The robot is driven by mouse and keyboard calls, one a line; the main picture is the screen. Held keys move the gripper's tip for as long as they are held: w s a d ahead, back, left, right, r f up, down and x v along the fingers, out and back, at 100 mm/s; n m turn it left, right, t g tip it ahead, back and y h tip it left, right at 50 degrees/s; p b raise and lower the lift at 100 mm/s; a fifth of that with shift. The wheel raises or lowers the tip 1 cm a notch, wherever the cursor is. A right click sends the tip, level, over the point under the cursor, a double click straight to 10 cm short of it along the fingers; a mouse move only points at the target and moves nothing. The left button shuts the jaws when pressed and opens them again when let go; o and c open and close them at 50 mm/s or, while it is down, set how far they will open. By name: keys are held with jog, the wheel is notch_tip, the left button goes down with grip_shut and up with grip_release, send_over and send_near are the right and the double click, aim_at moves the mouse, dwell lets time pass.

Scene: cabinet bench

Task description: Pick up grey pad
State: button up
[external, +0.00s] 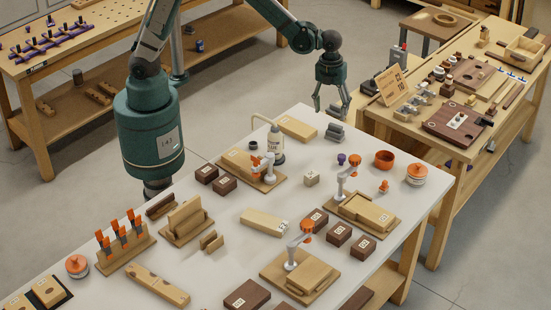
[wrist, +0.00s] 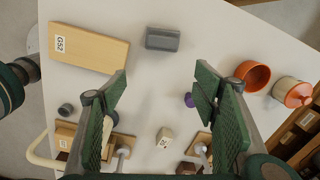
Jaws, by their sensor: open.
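The grey pad (external: 334,134) lies near the far corner of the white table. In the wrist view it is a small dark grey block (wrist: 163,39) at top centre, beyond my fingertips. My gripper (external: 332,108) hangs above and close to the pad, pointing down. In the wrist view my gripper (wrist: 161,78) has its green-padded fingers wide apart, with nothing held between them. The pad is apart from both fingers in that view. The exact height gap between fingers and pad is hard to tell.
A wooden block labelled G52 (wrist: 88,48) lies left of the pad. An orange bowl (wrist: 253,75) and a lidded jar (wrist: 291,92) stand to the right. The white table (wrist: 200,22) is bare around the pad.

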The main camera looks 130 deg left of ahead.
aim_at(335, 126)
jog(key=shift+m+g, duration=0.3)
jog(key=shift+m, duration=0.3)
jog(key=a+f, duration=0.3)
jog(key=a, duration=0.1)
jog(key=shift+f, duration=0.3)
jog(key=shift+f, duration=0.1)
jog(key=shift+f, duration=1.2)
jog(key=shift+d+f, duration=0.1)
jog(key=shift+d+f+b, duration=0.15)
jog(key=shift+f+b, duration=0.25)
jog(key=shift+f, duration=2.1)
jog(key=shift+c, duration=0.6)
jog(key=c, duration=0.9)
